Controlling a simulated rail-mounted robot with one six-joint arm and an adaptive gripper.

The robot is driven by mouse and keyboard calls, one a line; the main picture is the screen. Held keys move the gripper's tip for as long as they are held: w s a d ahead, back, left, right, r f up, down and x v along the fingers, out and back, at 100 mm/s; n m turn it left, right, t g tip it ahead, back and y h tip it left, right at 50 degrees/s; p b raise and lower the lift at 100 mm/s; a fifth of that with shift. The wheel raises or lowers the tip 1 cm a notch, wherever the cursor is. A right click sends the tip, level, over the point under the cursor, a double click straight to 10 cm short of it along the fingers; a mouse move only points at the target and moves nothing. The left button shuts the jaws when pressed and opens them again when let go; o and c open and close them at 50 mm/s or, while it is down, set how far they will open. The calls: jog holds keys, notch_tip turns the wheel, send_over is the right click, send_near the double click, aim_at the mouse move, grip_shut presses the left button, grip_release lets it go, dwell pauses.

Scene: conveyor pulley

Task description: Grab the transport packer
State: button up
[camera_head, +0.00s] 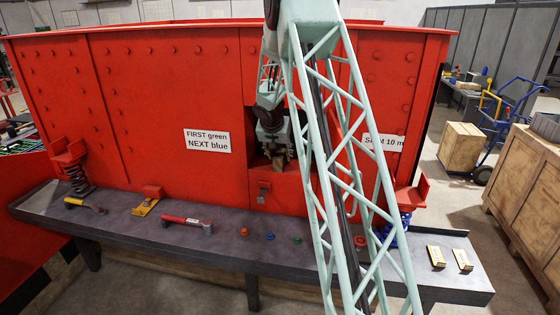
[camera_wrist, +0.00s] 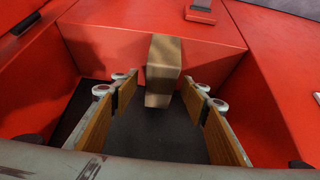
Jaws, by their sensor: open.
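A tan box-shaped block, which looks like the transport packer (camera_wrist: 164,68), stands upright in a red recess in the wrist view. In the head view the packer (camera_head: 279,161) shows small and partly covered in the opening of the red machine. My gripper (camera_wrist: 161,92) is open, its two wood-coloured finger pads on the left and right with the packer between and just beyond their tips. No contact shows. In the head view my gripper (camera_head: 273,143) reaches into the recess, and my lattice arm hides part of the scene.
Red walls (camera_wrist: 250,85) enclose the recess closely over a dark floor (camera_wrist: 150,135). Wooden crates (camera_head: 461,148) stand at the right.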

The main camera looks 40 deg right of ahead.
jog(key=shift+x, duration=1.2)
jog(key=shift+c, duration=0.7)
jog(key=c, duration=0.8)
